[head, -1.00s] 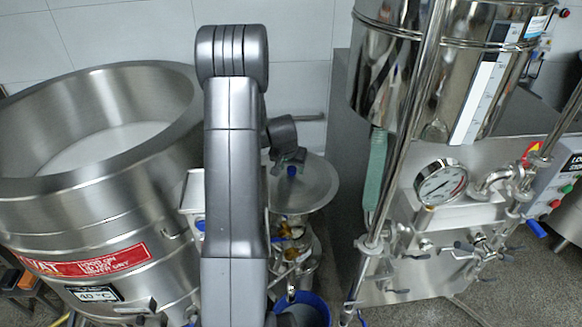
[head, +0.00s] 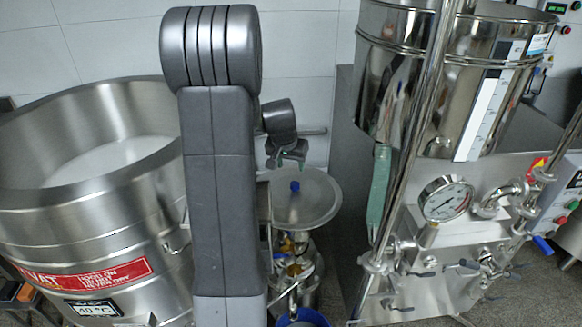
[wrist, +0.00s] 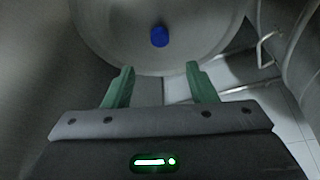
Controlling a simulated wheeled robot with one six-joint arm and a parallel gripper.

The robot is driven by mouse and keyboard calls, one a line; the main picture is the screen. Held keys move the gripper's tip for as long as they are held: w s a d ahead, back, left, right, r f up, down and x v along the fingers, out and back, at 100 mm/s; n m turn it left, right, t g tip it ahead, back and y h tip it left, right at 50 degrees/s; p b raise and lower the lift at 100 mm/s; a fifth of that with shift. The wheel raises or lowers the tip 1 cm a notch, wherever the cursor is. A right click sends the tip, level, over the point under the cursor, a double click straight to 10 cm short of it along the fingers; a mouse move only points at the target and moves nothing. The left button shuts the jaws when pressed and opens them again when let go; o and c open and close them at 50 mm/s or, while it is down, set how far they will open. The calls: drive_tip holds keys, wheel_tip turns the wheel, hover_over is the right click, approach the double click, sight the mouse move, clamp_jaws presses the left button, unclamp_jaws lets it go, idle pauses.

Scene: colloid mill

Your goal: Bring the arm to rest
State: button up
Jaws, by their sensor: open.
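My gripper (head: 289,161) shows in the head view just right of my grey arm, above a round steel dish (head: 318,205). In the wrist view its two green fingers (wrist: 160,85) are spread apart with nothing between them. A small blue piece (head: 295,186) stands in the dish below the gripper and apart from it. The blue piece also shows beyond the fingertips in the wrist view (wrist: 159,36). My arm hides part of the vat and the left side of the dish.
A large open steel vat (head: 70,230) with white contents stands at the left. At the right is a steel machine with a tall vessel (head: 400,95), a pressure gauge (head: 445,198), pipes and valves. A blue bucket (head: 303,317) is at the bottom. White tiled wall (head: 310,60) lies behind.

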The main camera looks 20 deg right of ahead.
sight(295, 183)
drive_tip(key=shift+f, duration=0.1)
drive_tip(key=x, duration=1.1)
drive_tip(key=shift+d+f, duration=0.15)
drive_tip(key=shift+w+d, duration=0.1)
drive_tip(key=shift+w, duration=0.1)
drive_tip(key=shift+r, duration=1.6)
drive_tip(key=shift+s, duration=0.1)
drive_tip(key=shift+f, duration=0.15)
